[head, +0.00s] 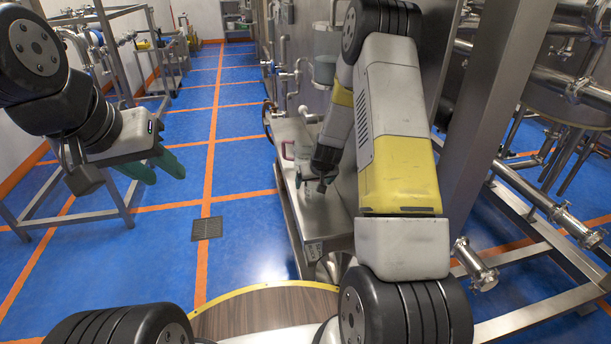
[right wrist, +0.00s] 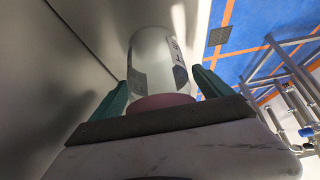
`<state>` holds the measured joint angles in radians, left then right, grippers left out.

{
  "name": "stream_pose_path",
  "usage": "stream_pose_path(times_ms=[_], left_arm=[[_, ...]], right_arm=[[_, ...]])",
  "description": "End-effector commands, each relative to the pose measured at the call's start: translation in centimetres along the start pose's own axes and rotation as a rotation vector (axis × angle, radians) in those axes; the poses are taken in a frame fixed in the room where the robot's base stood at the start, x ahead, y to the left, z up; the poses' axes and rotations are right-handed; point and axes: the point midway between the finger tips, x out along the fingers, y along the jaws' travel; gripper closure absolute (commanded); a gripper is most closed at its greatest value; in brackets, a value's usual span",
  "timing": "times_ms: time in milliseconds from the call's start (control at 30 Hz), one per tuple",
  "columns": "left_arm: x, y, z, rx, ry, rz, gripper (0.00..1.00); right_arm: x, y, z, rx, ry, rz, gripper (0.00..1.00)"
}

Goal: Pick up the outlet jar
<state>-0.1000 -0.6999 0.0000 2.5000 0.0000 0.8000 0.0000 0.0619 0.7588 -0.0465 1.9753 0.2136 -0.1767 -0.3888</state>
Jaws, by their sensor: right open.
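The steel ledge (head: 325,215) runs along the machine, close to my right arm. Steel pipes and frames (head: 540,205) crowd the right side. A metal frame table (head: 50,190) stands at the left. The blue floor (head: 245,235) in the middle is clear, with a small drain grate (head: 207,228).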

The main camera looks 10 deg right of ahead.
Motion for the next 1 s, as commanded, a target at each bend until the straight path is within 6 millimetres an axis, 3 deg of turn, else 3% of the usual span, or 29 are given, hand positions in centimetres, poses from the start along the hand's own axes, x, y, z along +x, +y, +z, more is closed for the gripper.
stream_pose_path(times_ms=[100,433,1000], left_arm=[[0.0,0.0,0.0,0.0,0.0,0.0,0.64],[0.0,0.0,0.0,0.0,0.0,0.0,0.64],[0.0,0.0,0.0,0.0,0.0,0.0,0.64]], right_arm=[[-0.04,-0.01,-0.02,0.0,0.0,0.0,0.12],[-0.07,-0.02,-0.02,0.0,0.0,0.0,0.77],[-0.31,0.35,-0.8,0.0,0.001,0.0,0.77]])
